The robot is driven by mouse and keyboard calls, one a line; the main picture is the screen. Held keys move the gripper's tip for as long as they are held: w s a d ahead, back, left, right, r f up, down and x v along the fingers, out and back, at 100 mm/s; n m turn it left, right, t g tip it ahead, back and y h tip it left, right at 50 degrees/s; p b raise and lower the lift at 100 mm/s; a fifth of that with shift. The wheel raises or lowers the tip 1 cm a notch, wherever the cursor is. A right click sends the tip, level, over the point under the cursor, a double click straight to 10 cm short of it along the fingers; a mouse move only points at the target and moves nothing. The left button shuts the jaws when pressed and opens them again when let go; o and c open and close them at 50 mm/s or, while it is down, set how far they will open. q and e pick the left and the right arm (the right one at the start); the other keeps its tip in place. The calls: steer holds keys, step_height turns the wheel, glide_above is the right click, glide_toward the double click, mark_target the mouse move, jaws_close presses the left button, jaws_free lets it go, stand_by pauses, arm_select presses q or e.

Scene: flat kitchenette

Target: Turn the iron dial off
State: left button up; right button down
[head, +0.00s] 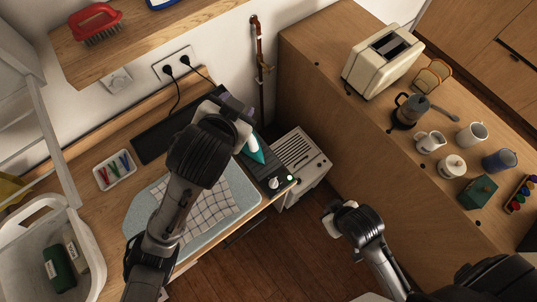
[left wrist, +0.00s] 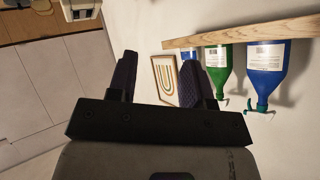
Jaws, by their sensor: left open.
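The teal and white iron (head: 253,148) rests at the right end of the ironing counter, partly hidden behind my left gripper. A white dial (head: 274,183) sits on the dark panel in front of it, with a small lit green light (head: 290,178) to its right. The dial's setting is too small to read. My left gripper (head: 236,101) is beyond the iron, toward the wall, apart from the dial. Its two dark fingers also show in the left wrist view (left wrist: 162,78), spread and empty. My right gripper (head: 340,212) hangs over the floor, right of the dial; its jaws are unclear.
A checked cloth (head: 215,211) lies on the blue-grey ironing pad (head: 245,190). A white vented box (head: 300,160) stands right of the panel, beside the tall wooden counter (head: 345,125). A copper pipe (head: 260,60) runs down the wall. The left wrist view shows hanging bottles (left wrist: 264,70).

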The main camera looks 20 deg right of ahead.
arm_select(q)
steer(key=s+d+f+m+g+y+b, duration=0.1)
steer(key=s+d+f+m+g+b, duration=0.2)
steer(key=d+f, duration=0.55)
steer(key=m+g+y, duration=0.3)
steer(key=g+y, duration=0.2)
steer(key=g, duration=0.1)
glide_toward(274, 182)
step_height(274, 182, down, 10)
steer(key=shift+w+d+f, duration=0.1)
steer(key=shift+w+f, duration=0.05)
arm_select(e)
step_height(274, 182, down, 4)
steer(key=shift+f, duration=0.15)
arm_select(q)
steer(key=shift+c, duration=0.3)
steer(key=c, duration=0.6)
